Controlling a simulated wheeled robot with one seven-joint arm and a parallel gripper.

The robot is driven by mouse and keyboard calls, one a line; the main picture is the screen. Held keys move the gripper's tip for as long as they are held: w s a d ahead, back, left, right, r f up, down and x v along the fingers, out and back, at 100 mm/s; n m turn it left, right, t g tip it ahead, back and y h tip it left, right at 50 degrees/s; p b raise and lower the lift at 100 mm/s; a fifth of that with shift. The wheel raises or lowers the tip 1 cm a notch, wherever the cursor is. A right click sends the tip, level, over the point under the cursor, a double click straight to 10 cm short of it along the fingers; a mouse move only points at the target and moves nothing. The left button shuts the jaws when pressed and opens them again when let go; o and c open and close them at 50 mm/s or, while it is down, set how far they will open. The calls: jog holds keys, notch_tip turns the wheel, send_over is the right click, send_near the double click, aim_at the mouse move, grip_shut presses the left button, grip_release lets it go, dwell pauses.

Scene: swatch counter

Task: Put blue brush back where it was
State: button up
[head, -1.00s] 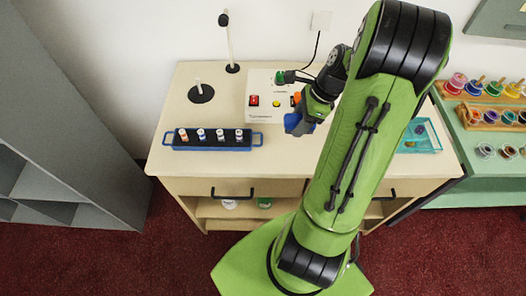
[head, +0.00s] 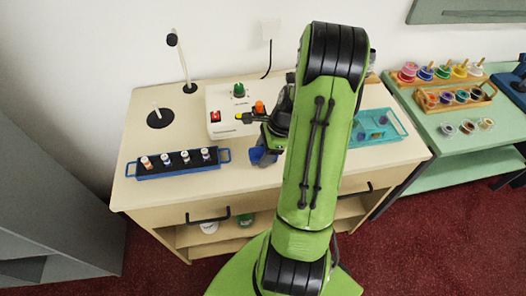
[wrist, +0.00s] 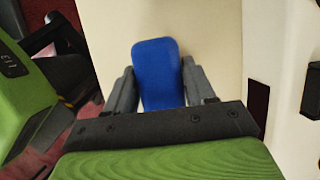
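My gripper (wrist: 160,88) has its two grey fingers against both sides of a smooth, rounded blue piece (wrist: 158,70), which I take as the blue brush. In the head view the same blue piece (head: 262,156) shows below my gripper (head: 266,140), above the front middle of the wooden counter (head: 240,182). My arm hides part of the gripper there, and the rest of the brush cannot be made out.
A blue tray with several vials (head: 180,175) stands at left. A white control box (head: 222,124) with coloured knobs is behind the gripper. A teal tray (head: 390,135) is at right. A green table (head: 440,170) beyond holds racks of paint pots (head: 425,74).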

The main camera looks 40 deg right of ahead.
jog(key=o, duration=0.4)
jog(key=shift+c, duration=0.2)
jog(key=p+v, duration=0.4)
jog(key=v, duration=0.8)
notch_tip(320, 180, up, 5)
jog(key=n+h, duration=0.1)
jog(key=n, duration=0.4)
send_over(260, 156)
jog(key=s+a+r+n+h, duration=0.1)
jog(key=a+r+n+h, duration=0.1)
jog(key=a+r+n, duration=0.45)
jog(key=s+a+r+n+t, duration=0.2)
jog(key=s+a+n+t, duration=0.1)
jog(key=s+a+n, duration=0.6)
jog(key=a+n, duration=0.2)
jog(key=n, duration=0.2)
jog(key=shift+s+a+r, duration=0.2)
jog(key=shift+r, duration=0.1)
